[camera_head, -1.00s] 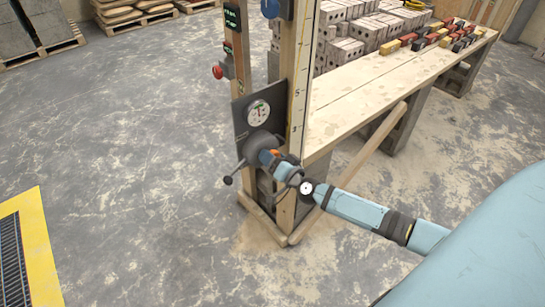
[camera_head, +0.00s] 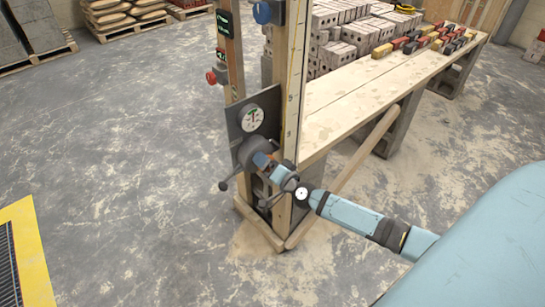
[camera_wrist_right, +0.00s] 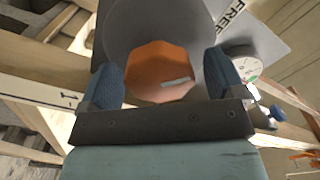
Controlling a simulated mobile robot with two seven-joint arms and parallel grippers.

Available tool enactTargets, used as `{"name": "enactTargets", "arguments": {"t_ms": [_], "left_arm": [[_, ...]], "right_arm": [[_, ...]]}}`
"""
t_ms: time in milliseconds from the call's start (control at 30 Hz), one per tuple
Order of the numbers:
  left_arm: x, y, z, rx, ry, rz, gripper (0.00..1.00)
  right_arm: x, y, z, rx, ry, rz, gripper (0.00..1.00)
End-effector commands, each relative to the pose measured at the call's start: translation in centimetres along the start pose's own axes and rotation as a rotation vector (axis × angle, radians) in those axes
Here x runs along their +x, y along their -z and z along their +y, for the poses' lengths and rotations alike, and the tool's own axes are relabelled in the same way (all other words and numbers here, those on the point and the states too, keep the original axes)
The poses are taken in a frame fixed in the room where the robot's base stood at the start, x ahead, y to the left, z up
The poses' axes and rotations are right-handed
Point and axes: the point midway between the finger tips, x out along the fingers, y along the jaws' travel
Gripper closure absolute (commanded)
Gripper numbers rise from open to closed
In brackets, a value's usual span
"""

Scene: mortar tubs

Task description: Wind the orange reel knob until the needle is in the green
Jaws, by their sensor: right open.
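The orange reel knob (camera_wrist_right: 160,65) is faceted, with a pale mark on its face. It sits on a grey round reel (camera_wrist_right: 110,30) in the right wrist view. My right gripper (camera_wrist_right: 163,80) is open, its blue fingers on either side of the knob with gaps visible. In the head view my right gripper (camera_head: 264,162) is at the reel and hides most of the knob. The round white gauge (camera_head: 252,118) is on the grey plate above the reel; it also shows in the wrist view (camera_wrist_right: 240,62). Its needle is too small to read surely. My left gripper is out of view.
A dark crank handle (camera_head: 224,185) sticks out left of the reel. A wooden post with a scale (camera_head: 293,85) stands close by the gripper. A plank bench (camera_head: 345,100) with bricks runs back right.

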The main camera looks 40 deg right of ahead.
Motion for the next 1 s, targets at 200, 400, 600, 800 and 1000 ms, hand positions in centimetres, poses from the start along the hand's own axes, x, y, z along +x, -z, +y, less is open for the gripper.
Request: {"name": "enactTargets", "arguments": {"t_ms": [200,400,600,800,1000], "left_arm": [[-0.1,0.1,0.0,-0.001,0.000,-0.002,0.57],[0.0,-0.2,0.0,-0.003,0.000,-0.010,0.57],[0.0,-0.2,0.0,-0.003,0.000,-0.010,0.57],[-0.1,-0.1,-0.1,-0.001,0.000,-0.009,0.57],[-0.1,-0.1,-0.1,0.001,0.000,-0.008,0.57]], "right_arm": [[-2.8,0.0,0.0,0.000,-0.002,-0.003,0.11],[-7.5,-0.1,0.1,-0.001,-0.003,-0.004,0.11],[-11.4,-0.1,0.0,0.000,-0.002,-0.003,0.11],[-13.4,0.0,0.0,-0.001,0.000,-0.001,0.11],[-13.8,0.0,0.0,0.000,0.000,-0.001,0.11]]}}
